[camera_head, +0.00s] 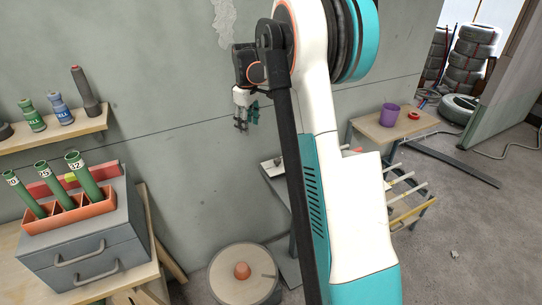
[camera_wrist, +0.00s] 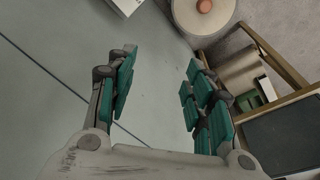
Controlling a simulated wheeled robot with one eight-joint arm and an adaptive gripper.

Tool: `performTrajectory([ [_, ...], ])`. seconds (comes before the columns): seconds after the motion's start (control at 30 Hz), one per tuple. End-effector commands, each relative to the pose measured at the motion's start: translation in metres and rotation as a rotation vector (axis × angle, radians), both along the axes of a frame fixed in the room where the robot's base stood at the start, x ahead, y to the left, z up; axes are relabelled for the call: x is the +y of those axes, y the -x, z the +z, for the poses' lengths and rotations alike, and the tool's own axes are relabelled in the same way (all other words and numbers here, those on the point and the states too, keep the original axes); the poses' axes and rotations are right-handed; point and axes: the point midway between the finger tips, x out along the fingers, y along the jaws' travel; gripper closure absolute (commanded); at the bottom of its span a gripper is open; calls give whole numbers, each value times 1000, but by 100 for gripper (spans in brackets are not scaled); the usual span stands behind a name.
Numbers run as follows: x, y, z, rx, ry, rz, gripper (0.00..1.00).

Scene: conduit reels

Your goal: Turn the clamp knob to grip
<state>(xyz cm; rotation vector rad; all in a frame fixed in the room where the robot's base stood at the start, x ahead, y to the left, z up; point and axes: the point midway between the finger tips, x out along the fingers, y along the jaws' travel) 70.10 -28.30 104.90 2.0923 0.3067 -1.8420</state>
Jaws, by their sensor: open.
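My gripper (camera_head: 243,122) hangs in front of the grey wall in the head view, above and apart from everything. In the wrist view its two green-padded fingers (camera_wrist: 160,68) are spread wide with nothing between them. No part is clearly recognisable as the clamp knob. A round pale reel (camera_head: 222,280) stands low in front of the wall, with an orange knob-like piece (camera_head: 241,270) at its centre. The reel (camera_wrist: 186,18) and its orange centre (camera_wrist: 204,6) also show at the top of the wrist view. My arm hides part of the bench behind it.
A grey drawer box (camera_head: 85,247) with an orange holder (camera_head: 75,214) of green tubes stands at left, below a wooden shelf (camera_head: 55,133) of bottles. A small table (camera_head: 408,130) with a purple cup (camera_head: 389,115) is at right.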

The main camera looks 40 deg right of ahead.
Motion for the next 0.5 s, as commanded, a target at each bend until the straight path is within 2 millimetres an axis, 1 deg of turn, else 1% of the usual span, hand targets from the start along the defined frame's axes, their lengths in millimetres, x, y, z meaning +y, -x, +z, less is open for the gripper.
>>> performTrajectory([
  [0.03, -20, -6, -9, 16, -2, 9, 53],
  [0.17, -63, -16, -37, 57, -10, 51, 53],
  [0.2, -76, -17, -47, 69, -14, 64, 53],
  [0.3, -107, -18, -71, 97, -24, 94, 53],
  [0.4, -130, -16, -91, 118, -33, 121, 53],
  [0.5, -146, -14, -107, 133, -41, 140, 53],
])
